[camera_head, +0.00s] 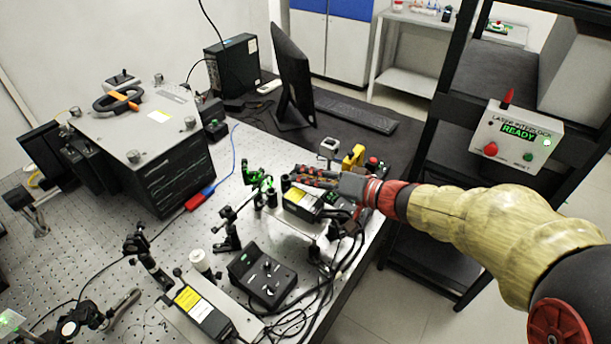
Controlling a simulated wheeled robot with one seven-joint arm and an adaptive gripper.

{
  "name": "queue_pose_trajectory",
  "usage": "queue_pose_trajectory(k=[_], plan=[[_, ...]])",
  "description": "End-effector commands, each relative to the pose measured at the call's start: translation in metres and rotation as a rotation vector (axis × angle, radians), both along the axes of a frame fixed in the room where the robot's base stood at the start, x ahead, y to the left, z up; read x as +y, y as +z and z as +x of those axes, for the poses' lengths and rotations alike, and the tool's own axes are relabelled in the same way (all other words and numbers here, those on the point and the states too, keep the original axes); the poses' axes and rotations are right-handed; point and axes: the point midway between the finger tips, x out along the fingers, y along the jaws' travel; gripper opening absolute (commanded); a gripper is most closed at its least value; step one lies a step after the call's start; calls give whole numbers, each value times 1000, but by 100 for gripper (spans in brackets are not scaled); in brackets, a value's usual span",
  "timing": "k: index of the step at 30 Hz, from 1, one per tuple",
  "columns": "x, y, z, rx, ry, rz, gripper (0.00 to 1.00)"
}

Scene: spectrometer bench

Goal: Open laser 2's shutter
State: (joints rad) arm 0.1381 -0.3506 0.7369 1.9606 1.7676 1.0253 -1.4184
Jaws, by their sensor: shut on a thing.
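Two laser modules with yellow labels are on the bench: a far one (302,205) and a near one (203,314). I cannot read which is laser 2. My gripper (291,178) reaches in from the right, low over the far laser. It is shut at that laser's left front end, on a small dark part that appears to be its shutter (286,184). The fingers hide most of this part, so its position cannot be told. Green light shows on the optic mount (262,184) just left of it.
An interlock box (517,138) on the right rack reads READY. A black control box (264,275) and loose cables lie between the lasers. A yellow object (353,157) stands behind my gripper. A large grey unit (150,145), a monitor (291,75) and a keyboard (343,109) are farther back.

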Motion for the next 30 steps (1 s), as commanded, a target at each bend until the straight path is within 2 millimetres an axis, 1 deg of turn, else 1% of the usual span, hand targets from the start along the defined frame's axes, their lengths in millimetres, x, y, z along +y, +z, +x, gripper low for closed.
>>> queue_pose_trajectory(k=[9, 19, 29, 30], plan=[[0, -2, 0, 12, 0, 9, 0], [-4, -9, 4, 144, 0, 112, 0], [-4, -8, 4, 156, -1, 120, 0], [-4, -8, 4, 156, -1, 120, 14]])
